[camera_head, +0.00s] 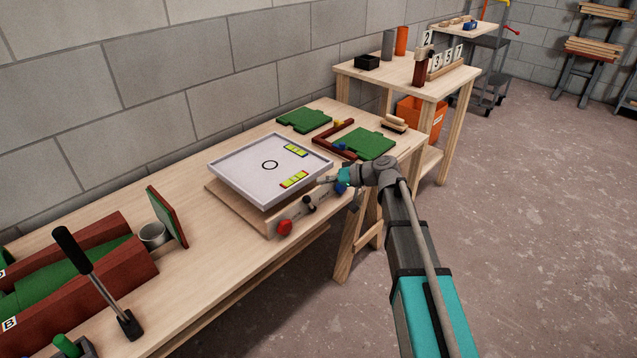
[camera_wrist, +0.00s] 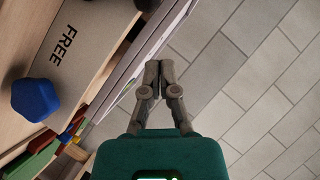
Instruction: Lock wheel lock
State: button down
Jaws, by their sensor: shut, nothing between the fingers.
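A pale panel (camera_head: 297,215) fronts the wooden base of a tilted tray (camera_head: 222,172). It carries a red knob (camera_head: 285,228), a small black knob (camera_head: 309,204) and a blue knob (camera_head: 341,187). In the wrist view the panel (camera_wrist: 85,22) bears the word FREE, with the blue knob (camera_wrist: 35,100) to the left. I cannot tell which part is the wheel lock. My gripper (camera_head: 324,181) is by the panel's right part, beside the tray's near corner. In the wrist view its fingers (camera_wrist: 158,75) are together and empty, apart from the blue knob.
Green boards (camera_head: 364,144) and a dark red angled batten (camera_head: 330,136) lie behind the tray. The floor (camera_head: 530,220) at right is clear.

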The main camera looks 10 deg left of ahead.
jog(key=p+v, duration=0.3)
jog(key=v, duration=0.7)
jog(key=shift+w+d, duration=0.25)
jog(key=s+d+f+m+g+h, duration=0.1)
jog(key=s+d+f+m+h, duration=0.1)
jog(key=s+d+f+h, duration=0.4)
jog(key=s+d+f+m+h, duration=0.25)
jog(key=s+d, duration=0.25)
jog(key=s, duration=0.3)
jog(key=s+d+f+m+g+h, duration=0.1)
jog(key=s+d+f+h, duration=0.2)
jog(key=s+d+h, duration=0.3)
notch_tip(320, 180, up, 22)
jog(key=a+p, duration=0.1)
jog(key=p, duration=2.1)
jog(key=shift+s+r+y+p, duration=0.2)
jog(key=shift+s+y+p, duration=0.15)
jog(key=shift+y+p, duration=0.1)
